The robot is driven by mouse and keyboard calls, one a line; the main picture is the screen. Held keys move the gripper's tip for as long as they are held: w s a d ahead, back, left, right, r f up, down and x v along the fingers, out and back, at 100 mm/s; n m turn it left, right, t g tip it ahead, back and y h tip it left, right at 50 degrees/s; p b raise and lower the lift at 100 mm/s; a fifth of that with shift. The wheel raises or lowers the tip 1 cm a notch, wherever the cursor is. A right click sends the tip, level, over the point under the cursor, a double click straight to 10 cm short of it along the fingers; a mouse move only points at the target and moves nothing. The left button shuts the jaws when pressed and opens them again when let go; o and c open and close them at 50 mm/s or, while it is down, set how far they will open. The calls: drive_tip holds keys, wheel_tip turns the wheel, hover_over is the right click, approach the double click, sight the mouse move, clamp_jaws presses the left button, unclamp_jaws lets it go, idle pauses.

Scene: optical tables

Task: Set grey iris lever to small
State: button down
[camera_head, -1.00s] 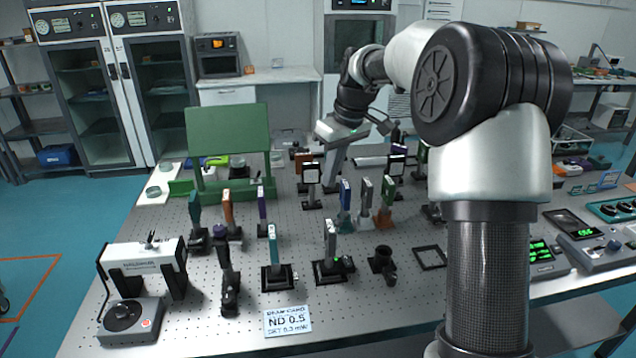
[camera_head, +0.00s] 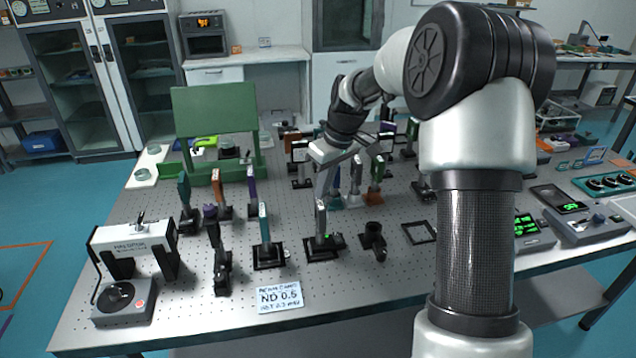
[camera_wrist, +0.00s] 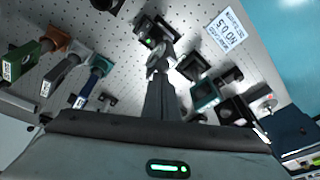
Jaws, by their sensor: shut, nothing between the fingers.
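A thin grey-faced upright mount on a black base (camera_head: 321,240), with a small green mark beside it, stands near the front middle of the perforated table; it looks like the grey iris. Its base also shows at the top of the wrist view (camera_wrist: 152,28). Its lever is too small to make out. My gripper (camera_head: 323,190) points down at the top of this mount, and its tips overlap it in the head view. In the wrist view my gripper (camera_wrist: 158,64) is shut and empty, close beside the mount. I cannot tell whether it touches.
A teal-edged mount (camera_head: 264,235) stands left of it, and a black round holder (camera_head: 373,236) right. An "ND 0.5" card (camera_head: 280,296) lies at the front edge. Several coloured mounts crowd behind; a green panel (camera_head: 215,118) stands at back left.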

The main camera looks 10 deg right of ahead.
idle(0.3)
drive_tip(key=f+b, duration=0.1)
drive_tip(key=b, duration=0.2)
drive_tip(key=shift+s+t, duration=0.4)
drive_tip(key=shift+s+t+b, duration=0.3)
drive_tip(key=shift+b, duration=0.75)
drive_tip(key=t+b, duration=0.1)
drive_tip(key=b, duration=0.1)
drive_tip(key=shift+s+b, duration=0.3)
drive_tip(key=shift+s, duration=0.1)
drive_tip(key=shift+s+r+b, duration=0.15)
drive_tip(key=shift+s+b, duration=0.15)
drive_tip(key=shift+s, duration=0.35)
drive_tip(key=shift+w, duration=0.15)
